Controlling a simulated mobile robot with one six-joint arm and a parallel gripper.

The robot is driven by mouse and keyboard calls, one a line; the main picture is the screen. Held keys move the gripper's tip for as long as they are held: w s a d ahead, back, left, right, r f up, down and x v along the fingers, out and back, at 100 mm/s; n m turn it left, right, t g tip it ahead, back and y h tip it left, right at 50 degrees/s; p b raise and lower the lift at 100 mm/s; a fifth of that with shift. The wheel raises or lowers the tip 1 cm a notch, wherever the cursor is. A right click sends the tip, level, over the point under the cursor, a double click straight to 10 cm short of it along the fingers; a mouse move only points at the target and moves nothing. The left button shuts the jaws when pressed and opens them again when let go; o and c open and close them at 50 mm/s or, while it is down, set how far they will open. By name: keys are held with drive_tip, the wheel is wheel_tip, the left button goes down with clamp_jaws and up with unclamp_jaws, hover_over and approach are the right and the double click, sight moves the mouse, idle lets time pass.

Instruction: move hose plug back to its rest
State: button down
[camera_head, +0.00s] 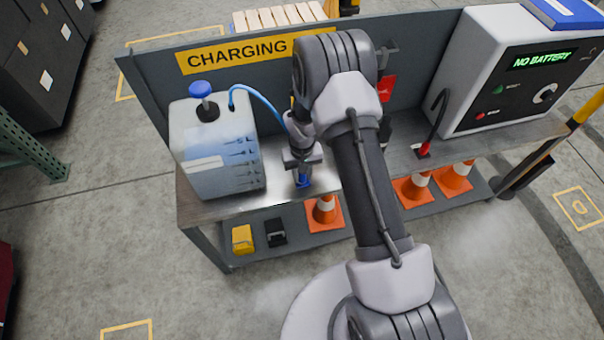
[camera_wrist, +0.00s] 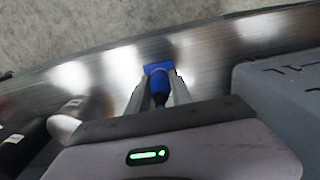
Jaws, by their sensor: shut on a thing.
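The hose plug (camera_wrist: 158,82) is blue and sits between the two fingers of my gripper (camera_wrist: 157,92) in the wrist view. My gripper (camera_head: 303,176) is shut on it, pointing down over the steel bench top, and the blue plug (camera_head: 303,182) shows small below the fingers. I cannot tell whether the plug touches the bench. A blue hose (camera_head: 262,101) runs from the top of a white jug (camera_head: 215,150) toward my gripper and passes behind my arm. The plug's rest is not clearly visible in either view.
The jug with a blue knob (camera_head: 201,90) stands left of my gripper on the bench (camera_head: 268,172). A charger box (camera_head: 520,75) reading NO BATTERY stands at the right end. A grey back panel (camera_head: 150,80) rises behind. Orange cones (camera_head: 413,190) stand on the lower shelf.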

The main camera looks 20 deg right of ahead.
drive_tip(key=c, duration=1.1)
unclamp_jaws()
drive_tip(key=shift+o, duration=0.2)
wheel_tip(320, 180, up, 17)
drive_tip(key=p, duration=0.6)
drive_tip(key=shift+r, duration=0.15)
drive_tip(key=shift+r, duration=0.1)
